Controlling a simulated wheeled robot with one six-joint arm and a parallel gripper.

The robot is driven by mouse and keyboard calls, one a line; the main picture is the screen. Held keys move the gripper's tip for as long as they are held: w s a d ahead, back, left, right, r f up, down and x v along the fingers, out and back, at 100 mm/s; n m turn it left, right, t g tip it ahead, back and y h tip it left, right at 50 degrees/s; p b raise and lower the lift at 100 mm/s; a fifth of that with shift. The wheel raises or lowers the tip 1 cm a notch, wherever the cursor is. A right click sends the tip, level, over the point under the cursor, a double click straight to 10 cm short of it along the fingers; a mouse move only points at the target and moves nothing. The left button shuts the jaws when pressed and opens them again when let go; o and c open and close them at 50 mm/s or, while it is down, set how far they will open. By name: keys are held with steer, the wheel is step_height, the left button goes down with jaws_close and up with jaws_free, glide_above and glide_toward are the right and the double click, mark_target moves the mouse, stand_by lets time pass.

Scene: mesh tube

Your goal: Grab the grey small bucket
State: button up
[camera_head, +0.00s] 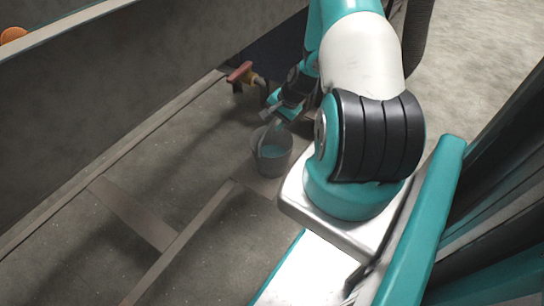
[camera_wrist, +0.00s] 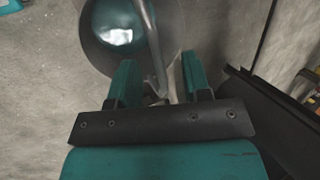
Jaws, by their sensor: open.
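The small grey bucket (camera_head: 272,163) stands upright on the floor in the head view, with something teal showing inside it. In the wrist view the bucket (camera_wrist: 92,50) is at the top, seen from above, with a bright reflection on the teal inside. Its thin grey handle (camera_wrist: 151,38) runs down from the bucket into the space between my fingers. My gripper (camera_head: 272,112) is just above the bucket's rim. In the wrist view my gripper (camera_wrist: 158,75) is open, with one finger on each side of the handle; contact cannot be told.
A tap with a red handle (camera_head: 240,71) sits beside the gripper, near a long grey wall (camera_head: 130,80). Flat strips (camera_head: 180,245) cross the floor. A dark edge (camera_wrist: 262,95) lies right of my gripper in the wrist view. Open floor lies left of the bucket.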

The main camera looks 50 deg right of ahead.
steer(key=shift+x, duration=1.05)
steer(key=shift+r, duration=0.1)
jaws_close()
stand_by(0.4)
